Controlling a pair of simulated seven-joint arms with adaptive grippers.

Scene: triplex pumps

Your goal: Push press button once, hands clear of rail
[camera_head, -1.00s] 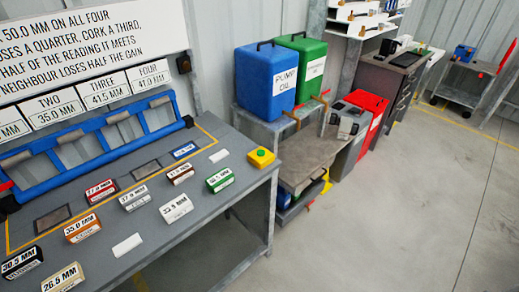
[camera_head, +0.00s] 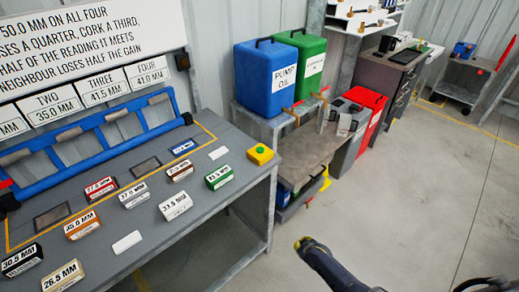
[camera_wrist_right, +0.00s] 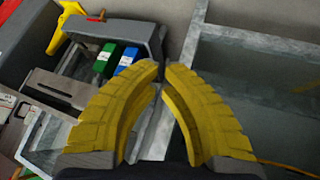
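The press button is a green button (camera_head: 260,148) on a small yellow box (camera_head: 261,156) at the right back corner of the grey bench, in the head view. The blue rail (camera_head: 90,134) runs along the back of the bench, and no hand is at it. My right gripper (camera_head: 303,242) comes in from the bottom of the head view, off the bench, right of and nearer than the button. In the right wrist view its yellow fingers (camera_wrist_right: 161,72) are drawn together at the tips with nothing between them. The button does not show there. My left gripper is not in view.
Several labelled blocks, such as the green one (camera_head: 219,177), lie on the bench (camera_head: 190,235). A lower stand (camera_head: 305,155) with blue (camera_head: 263,82) and green (camera_head: 305,60) cans stands beyond the bench.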

